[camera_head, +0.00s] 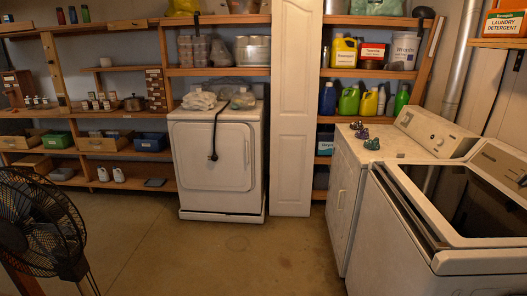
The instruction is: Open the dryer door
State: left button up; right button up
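A white front-panel appliance (390,150) with a rear control panel stands on the right. Its front faces left, seen at a steep angle, and bears a small handle (341,199); this front door looks shut. Another white appliance (213,155) stands at the back centre, with a shut front panel and a dark cord (214,130) hanging over it. I cannot tell for sure which of the two is the dryer. Neither of my grippers is in view.
A top-loading washer (450,250) with a dark lid stands in the right foreground, beside the front-panel appliance. A black fan (40,225) stands at the lower left. Shelves (110,70) line the back wall, and a white panel door (294,110) stands upright. The middle floor (235,255) is clear.

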aim_at(341, 176)
jog(key=u, duration=0.2)
jog(key=i, duration=2)
jog(key=z, duration=0.95)
jog(key=i, duration=1.55)
jog(key=z, duration=1)
jog(key=i, duration=0.55)
